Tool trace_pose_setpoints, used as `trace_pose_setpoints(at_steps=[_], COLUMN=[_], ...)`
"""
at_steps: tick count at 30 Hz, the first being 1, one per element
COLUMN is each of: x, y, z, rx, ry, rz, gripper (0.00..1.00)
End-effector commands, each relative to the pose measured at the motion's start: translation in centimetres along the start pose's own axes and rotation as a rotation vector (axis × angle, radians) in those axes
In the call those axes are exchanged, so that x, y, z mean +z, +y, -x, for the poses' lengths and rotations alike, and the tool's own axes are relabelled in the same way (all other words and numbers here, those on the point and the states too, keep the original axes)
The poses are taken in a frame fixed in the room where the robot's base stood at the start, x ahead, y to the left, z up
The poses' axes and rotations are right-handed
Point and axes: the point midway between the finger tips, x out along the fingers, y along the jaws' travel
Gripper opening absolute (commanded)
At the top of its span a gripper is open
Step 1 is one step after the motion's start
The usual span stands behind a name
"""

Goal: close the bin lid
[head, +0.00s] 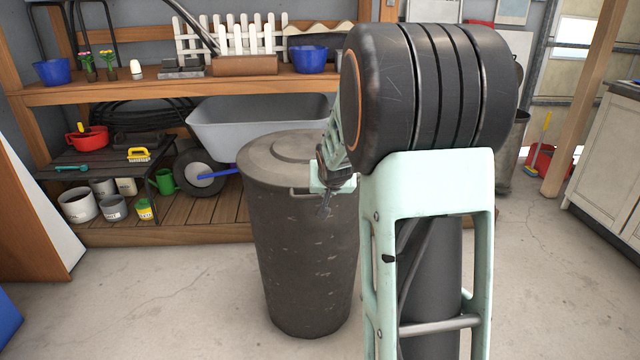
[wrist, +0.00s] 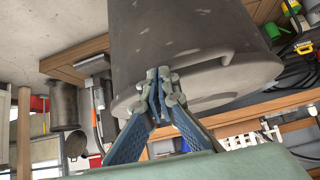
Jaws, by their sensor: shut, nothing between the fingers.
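The bin (head: 300,260) is a tall dark grey round can standing upright on the concrete floor. Its lid (head: 265,152) is a paler grey disc that lies about level across the top; I cannot tell whether it sits fully down all round. My gripper (head: 325,208) is shut and empty at the right side of the bin, just below the rim, next to a side handle (head: 301,191). In the wrist view the picture is turned over: the shut fingertips (wrist: 160,80) are in front of the bin wall (wrist: 180,35) near the rim. Contact cannot be told.
A grey wheelbarrow (head: 255,121) stands close behind the bin. A wooden shelf (head: 130,92) with pots and tools runs along the back. A light cabinet (head: 610,160) is at the right. The floor left of the bin (head: 170,290) is clear.

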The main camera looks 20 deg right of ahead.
Motion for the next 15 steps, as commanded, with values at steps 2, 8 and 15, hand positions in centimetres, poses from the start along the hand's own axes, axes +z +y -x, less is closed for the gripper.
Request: trace_pose_setpoints(at_steps=[2, 8, 15], x=[-0.1, -0.8, -3.9], y=[-0.1, -0.2, -0.6], z=[0.1, 0.6, 2.9], rx=[-0.001, -0.001, -0.002], ry=[0.003, 0.004, 0.006], rz=[0.001, 0.001, 0.002], gripper=[0.00, 0.00, 0.00])
